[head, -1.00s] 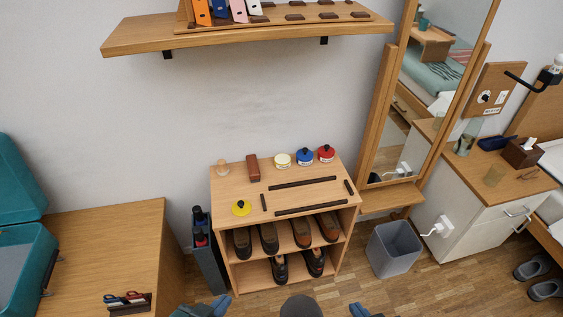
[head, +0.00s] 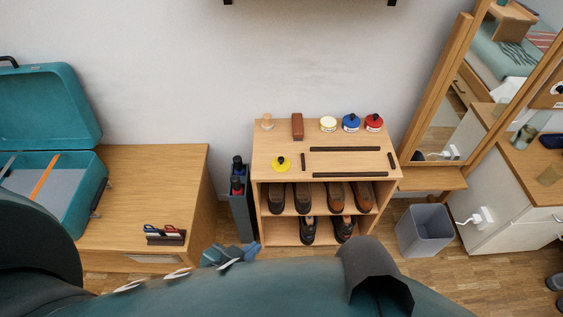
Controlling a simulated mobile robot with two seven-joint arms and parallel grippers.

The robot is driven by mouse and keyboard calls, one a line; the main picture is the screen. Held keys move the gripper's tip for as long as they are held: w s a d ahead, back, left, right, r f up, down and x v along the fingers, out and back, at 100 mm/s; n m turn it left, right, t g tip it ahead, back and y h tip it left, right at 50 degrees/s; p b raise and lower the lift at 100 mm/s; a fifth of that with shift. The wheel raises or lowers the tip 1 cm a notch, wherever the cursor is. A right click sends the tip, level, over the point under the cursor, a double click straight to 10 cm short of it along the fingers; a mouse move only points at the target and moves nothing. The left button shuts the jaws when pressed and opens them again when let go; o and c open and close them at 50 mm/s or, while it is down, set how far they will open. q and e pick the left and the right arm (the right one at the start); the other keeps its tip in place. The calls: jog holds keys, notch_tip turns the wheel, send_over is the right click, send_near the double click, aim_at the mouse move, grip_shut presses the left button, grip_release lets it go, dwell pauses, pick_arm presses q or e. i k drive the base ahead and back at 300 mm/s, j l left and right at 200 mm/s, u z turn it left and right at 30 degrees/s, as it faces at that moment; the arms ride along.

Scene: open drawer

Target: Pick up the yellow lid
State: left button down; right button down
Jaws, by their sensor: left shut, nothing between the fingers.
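The yellow lid (head: 277,165), round with a dark knob, lies on the left part of the wooden shoe rack's top (head: 345,165). A pale cream-yellow tin without a knob (head: 328,124) stands at the back of the same top. My left gripper (head: 232,256) shows as blue-grey parts low in the head view, in front of and left of the rack. It is shut and empty, apart from the lid. My own teal and dark parts cover the bottom of the view. I do not see my right gripper.
A blue tin (head: 351,124), a red tin (head: 374,124), a brown brush (head: 297,127) and a small wooden object (head: 267,123) line the rack's back. Dark strips frame an area right of the lid. A narrow bottle holder (head: 240,214) stands left, a grey bin (head: 425,232) right.

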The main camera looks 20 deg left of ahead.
aim_at(280, 164)
jog(key=i+l+u, duration=0.25)
jog(key=i+l, duration=0.15)
jog(key=l, duration=0.2)
jog(key=i+l+u, duration=0.15)
jog(key=l, duration=0.2)
jog(key=i+l+u, duration=0.15)
jog(key=l, duration=0.2)
jog(key=i+l+u, duration=0.15)
jog(key=l, duration=0.25)
